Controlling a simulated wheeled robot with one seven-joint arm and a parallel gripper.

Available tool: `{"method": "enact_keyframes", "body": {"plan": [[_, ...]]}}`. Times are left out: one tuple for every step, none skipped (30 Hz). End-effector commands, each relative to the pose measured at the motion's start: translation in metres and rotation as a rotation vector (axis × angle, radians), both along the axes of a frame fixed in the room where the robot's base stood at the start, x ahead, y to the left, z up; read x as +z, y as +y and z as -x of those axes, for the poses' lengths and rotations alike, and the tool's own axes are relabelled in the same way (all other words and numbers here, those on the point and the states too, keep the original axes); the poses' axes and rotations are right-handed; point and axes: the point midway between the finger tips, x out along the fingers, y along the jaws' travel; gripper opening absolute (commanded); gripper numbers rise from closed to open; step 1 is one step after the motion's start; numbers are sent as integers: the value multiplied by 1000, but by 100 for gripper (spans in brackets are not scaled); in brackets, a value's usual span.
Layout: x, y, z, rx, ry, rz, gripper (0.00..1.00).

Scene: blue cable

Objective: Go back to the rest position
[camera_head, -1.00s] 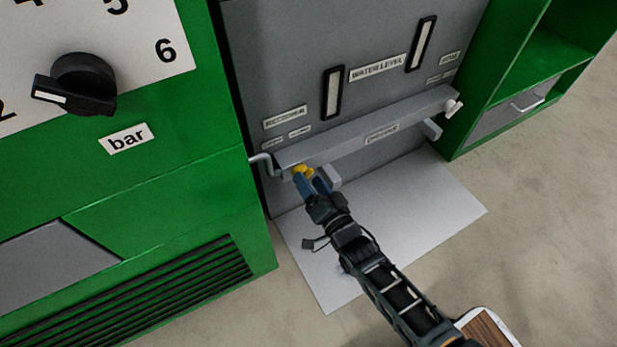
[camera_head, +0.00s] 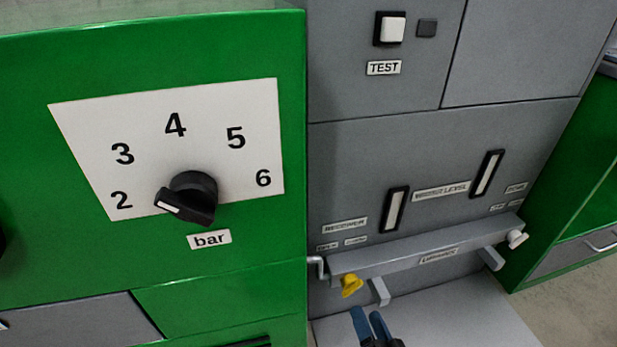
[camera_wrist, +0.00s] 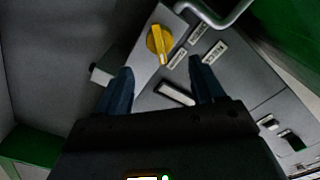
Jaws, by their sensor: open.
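My gripper (camera_head: 371,322) shows at the bottom of the head view, below the grey bar and apart from it. Its two blue fingers are open with nothing between them. In the wrist view my gripper (camera_wrist: 162,88) is open too, and a yellow knob (camera_wrist: 159,40) lies beyond the fingertips, not touched. In the head view the yellow knob (camera_head: 351,285) sits at the left end of the grey bar (camera_head: 430,250). Most of my arm is out of the head view.
A green cabinet (camera_head: 60,240) with a black dial (camera_head: 188,198) stands at left. A grey panel (camera_head: 380,150) with a TEST switch (camera_head: 391,29) rises behind the bar. A green shelf unit (camera_head: 590,190) stands at right.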

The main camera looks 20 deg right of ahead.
Motion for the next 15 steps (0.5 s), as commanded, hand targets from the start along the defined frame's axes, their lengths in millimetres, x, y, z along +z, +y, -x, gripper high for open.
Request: {"method": "enact_keyframes", "body": {"plan": [[0,0,1,-1,1,1,68],[0,0,2,0,1,4,68],[0,0,6,0,4,10,68],[0,-1,11,0,7,18,68],[1,-1,17,0,11,27,68],[2,-1,27,1,18,46,68],[3,-1,37,2,23,62,68],[5,-2,48,2,30,81,68],[8,-2,64,3,40,110,68],[12,-2,76,5,47,133,68],[15,-2,89,7,55,158,68],[22,-2,105,8,65,190,68],[26,-2,117,10,73,214,68],[31,-2,129,13,80,237,68],[39,-2,144,16,90,269,68]]}}
